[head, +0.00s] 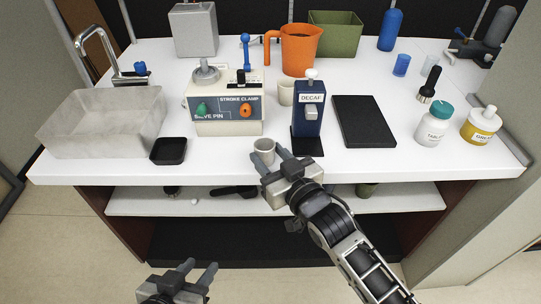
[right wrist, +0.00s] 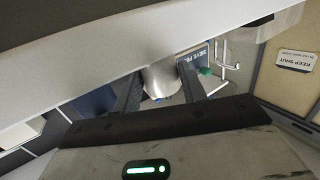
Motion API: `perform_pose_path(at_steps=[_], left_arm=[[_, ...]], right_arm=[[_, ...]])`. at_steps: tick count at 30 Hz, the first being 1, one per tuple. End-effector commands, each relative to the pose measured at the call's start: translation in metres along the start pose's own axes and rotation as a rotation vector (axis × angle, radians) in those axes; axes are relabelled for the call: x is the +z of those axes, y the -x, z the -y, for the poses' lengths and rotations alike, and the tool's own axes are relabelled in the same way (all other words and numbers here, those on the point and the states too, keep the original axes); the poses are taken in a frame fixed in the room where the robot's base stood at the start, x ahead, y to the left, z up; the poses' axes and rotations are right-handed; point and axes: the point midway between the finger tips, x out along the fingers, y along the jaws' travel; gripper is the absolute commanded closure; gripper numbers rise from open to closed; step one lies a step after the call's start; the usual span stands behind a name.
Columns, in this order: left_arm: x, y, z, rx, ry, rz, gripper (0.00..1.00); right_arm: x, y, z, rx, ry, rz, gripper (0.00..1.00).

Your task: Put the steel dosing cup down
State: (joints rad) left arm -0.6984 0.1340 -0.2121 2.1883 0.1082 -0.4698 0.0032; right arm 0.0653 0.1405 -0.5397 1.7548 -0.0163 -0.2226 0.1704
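The steel dosing cup (head: 264,146) is a small grey cup near the front edge of the white counter (head: 225,163). It looks upright in the head view. My right gripper (head: 269,157) has its fingers on both sides of the cup. The right wrist view shows the cup (right wrist: 159,80) between the two fingertips, which appear to touch it. I cannot tell whether its base touches the counter. My left gripper (head: 196,272) is open and empty, low in front of the counter.
A black square tray (head: 168,151) lies left of the cup. The stroke clamp machine (head: 226,108) and the blue DECAF dispenser (head: 309,108) stand behind. A dark flat pad (head: 364,121) lies to the right. The counter between the tray and the cup is clear.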

Motion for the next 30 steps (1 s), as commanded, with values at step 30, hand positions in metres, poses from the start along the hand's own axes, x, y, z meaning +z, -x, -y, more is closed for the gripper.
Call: perform_pose_path(at_steps=[30], left_arm=[[-0.002, -0.001, 0.001, -0.005, -0.008, 0.004, 0.64]], right_arm=[[-0.003, 0.11, 0.0, 0.0, 0.0, 0.003, 0.44]])
